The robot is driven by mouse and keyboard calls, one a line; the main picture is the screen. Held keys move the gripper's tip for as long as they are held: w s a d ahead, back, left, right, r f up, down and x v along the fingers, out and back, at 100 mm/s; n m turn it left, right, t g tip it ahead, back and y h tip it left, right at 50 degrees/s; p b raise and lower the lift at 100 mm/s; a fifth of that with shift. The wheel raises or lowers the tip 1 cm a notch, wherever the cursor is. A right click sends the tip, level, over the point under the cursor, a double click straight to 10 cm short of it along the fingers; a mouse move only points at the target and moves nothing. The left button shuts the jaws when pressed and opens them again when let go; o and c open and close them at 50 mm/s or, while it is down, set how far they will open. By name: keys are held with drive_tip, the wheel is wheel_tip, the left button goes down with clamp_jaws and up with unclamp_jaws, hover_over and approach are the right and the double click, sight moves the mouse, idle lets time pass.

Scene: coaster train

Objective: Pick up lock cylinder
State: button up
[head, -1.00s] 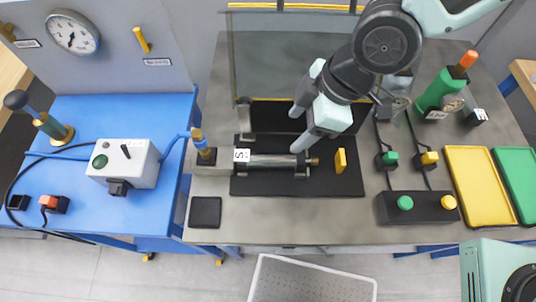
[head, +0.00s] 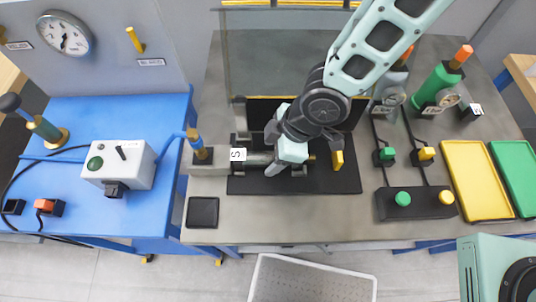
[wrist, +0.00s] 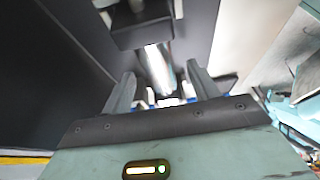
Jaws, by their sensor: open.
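The lock cylinder (head: 258,160) appears to be the silver metal cylinder lying horizontally on the black mat (head: 330,183), beside the block with the white S label (head: 238,154). My arm covers its right part in the head view. My gripper (head: 271,153) is over the cylinder, with one finger showing in front of it. In the wrist view, my gripper (wrist: 160,78) is open, and the shiny cylinder (wrist: 157,62) shows between and beyond the two fingers. I cannot tell whether either finger touches it.
A yellow upright piece (head: 338,160) stands just right of my gripper. A black button box (head: 420,204), a yellow tray (head: 470,180) and a green bottle (head: 440,87) are farther right. A black square pad (head: 202,212) lies front left. The bench front is mostly clear.

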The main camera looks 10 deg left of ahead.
drive_tip(key=shift+a+f, duration=0.25)
drive_tip(key=shift+f, duration=0.35)
clamp_jaws()
drive_tip(key=shift+r, duration=0.1)
idle(0.9)
